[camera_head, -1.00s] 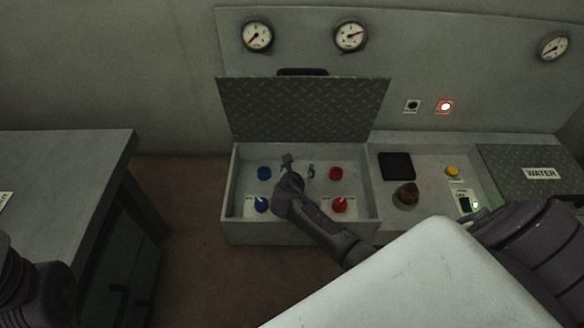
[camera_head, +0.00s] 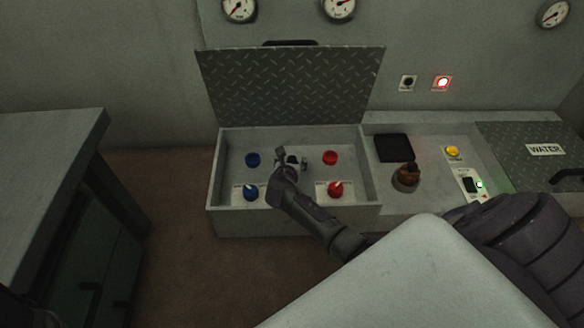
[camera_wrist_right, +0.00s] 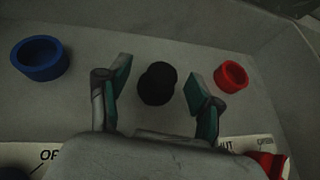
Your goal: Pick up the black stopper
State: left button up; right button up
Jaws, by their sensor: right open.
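The black stopper (camera_wrist_right: 157,84) shows in the right wrist view as a dark round piece on the pale floor of the open box. My right gripper (camera_wrist_right: 157,88) is open, with one finger on each side of the stopper and visible gaps between. In the head view my right gripper (camera_head: 291,160) is inside the box, between the blue and red pieces. It largely hides the stopper there. My left gripper is not in view.
A blue ring (camera_wrist_right: 40,58) and a red ring (camera_wrist_right: 231,76) flank the fingers. A blue knob (camera_head: 251,192) and a red knob (camera_head: 336,190) sit nearer the box's front.

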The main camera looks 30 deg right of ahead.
aim_at(293, 159)
jog(key=b+x, duration=0.1)
jog(key=x, duration=0.2)
jog(key=shift+s+a+f+b, duration=0.1)
jog(key=shift+s+f+b, duration=0.05)
jog(key=shift+f+b, duration=0.15)
jog(key=shift+w+d+r, duration=0.1)
jog(key=shift+w+d, duration=0.1)
jog(key=shift+w, duration=0.05)
jog(key=c, duration=1.1)
